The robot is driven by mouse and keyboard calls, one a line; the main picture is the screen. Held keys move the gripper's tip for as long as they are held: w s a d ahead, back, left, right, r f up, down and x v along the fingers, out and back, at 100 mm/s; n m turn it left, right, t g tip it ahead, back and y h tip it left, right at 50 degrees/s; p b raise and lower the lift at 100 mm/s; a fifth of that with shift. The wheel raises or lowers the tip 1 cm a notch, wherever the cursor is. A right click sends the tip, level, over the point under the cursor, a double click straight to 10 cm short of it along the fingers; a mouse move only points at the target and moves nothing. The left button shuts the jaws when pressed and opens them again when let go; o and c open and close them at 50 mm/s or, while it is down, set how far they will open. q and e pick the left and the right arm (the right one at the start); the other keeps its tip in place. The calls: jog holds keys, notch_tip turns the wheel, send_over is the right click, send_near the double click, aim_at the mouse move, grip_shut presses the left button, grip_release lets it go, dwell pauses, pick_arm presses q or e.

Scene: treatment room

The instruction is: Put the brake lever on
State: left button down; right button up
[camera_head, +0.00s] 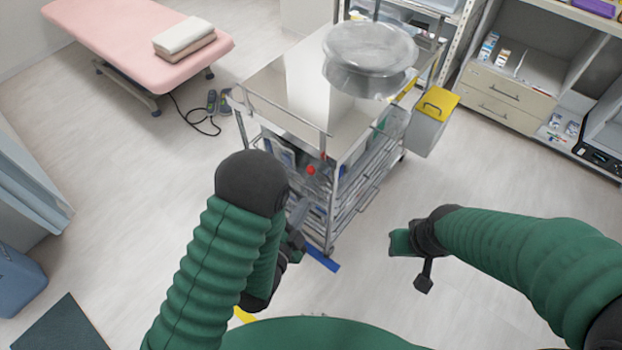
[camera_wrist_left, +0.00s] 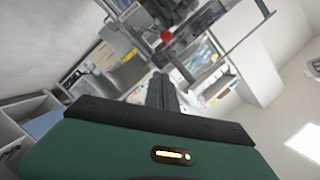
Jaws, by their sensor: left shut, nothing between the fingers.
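A steel trolley (camera_head: 262,104) stands ahead of me. A small red knob (camera_head: 311,170) sits at its near corner, below the top; the red knob also shows in the left wrist view (camera_wrist_left: 166,36). A blue piece (camera_head: 322,260) lies low by the trolley's near foot. I cannot tell for certain which is the brake lever. My left gripper (camera_head: 298,213) is partly hidden by its own arm, just below the red knob in the picture. In the left wrist view its fingers (camera_wrist_left: 165,94) are together and empty, apart from the knob. My right gripper (camera_head: 424,272) hangs over the floor, right of the trolley; its fingers are unclear.
A clear round container (camera_head: 370,55) stands on the trolley top. A yellow-lidded bin (camera_head: 430,120) hangs at its right side. A pink bed (camera_head: 140,40) with folded towels is at the back left, shelves (camera_head: 510,85) at the right.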

pick_arm(q)
jog(key=w+d+f+b, duration=0.1)
jog(key=w+f+b, duration=0.3)
jog(key=w+b, duration=0.3)
jog(key=w, duration=0.5)
jog(key=shift+d, duration=0.15)
